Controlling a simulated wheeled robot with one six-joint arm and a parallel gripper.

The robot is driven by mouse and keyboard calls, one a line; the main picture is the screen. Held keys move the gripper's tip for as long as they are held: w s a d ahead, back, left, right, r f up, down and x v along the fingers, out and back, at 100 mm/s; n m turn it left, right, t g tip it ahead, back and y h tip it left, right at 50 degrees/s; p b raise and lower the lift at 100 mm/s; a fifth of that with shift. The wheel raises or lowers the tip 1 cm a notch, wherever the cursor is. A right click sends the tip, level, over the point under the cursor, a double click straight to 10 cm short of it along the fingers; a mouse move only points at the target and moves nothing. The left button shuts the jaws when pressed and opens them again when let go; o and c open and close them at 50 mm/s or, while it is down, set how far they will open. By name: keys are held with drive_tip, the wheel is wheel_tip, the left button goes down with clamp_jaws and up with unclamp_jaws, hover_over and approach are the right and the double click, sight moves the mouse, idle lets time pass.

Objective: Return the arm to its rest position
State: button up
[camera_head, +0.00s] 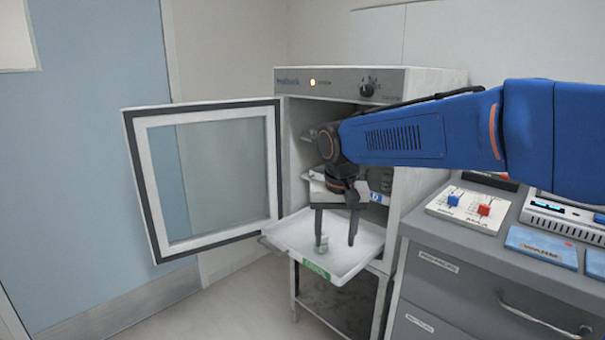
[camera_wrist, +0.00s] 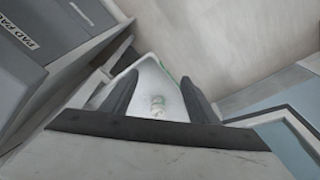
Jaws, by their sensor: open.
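My blue arm reaches from the right into the front of an open cabinet. My gripper (camera_head: 337,228) points down over a white pulled-out tray (camera_head: 350,262) with a green label on its front edge. The gripper is open, its two dark fingers apart. Nothing is held. The cabinet's inside is partly hidden by my arm.
The cabinet's glass door (camera_head: 215,175) stands wide open to the left. The cabinet (camera_head: 425,85) has a lit orange lamp and a knob. At right, a grey drawer unit (camera_head: 470,290) carries a switch panel (camera_head: 468,206), a device (camera_head: 565,215) and blue packs (camera_head: 541,246). Floor is clear at front left.

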drive_tip(key=s+d+t, duration=0.1)
drive_tip(key=s+d, duration=1.1)
drive_tip(key=d, duration=0.1)
drive_tip(key=s+d+f+t, duration=0.1)
drive_tip(key=s+d+f, duration=0.3)
drive_tip(key=s, duration=0.3)
drive_tip(key=s+d+f+t, duration=0.1)
drive_tip(key=s+d+f, duration=0.2)
drive_tip(key=s, duration=0.4)
drive_tip(key=shift+s+d+f, duration=0.3)
drive_tip(key=shift+d+f, duration=0.1)
drive_tip(key=shift+d, duration=0.1)
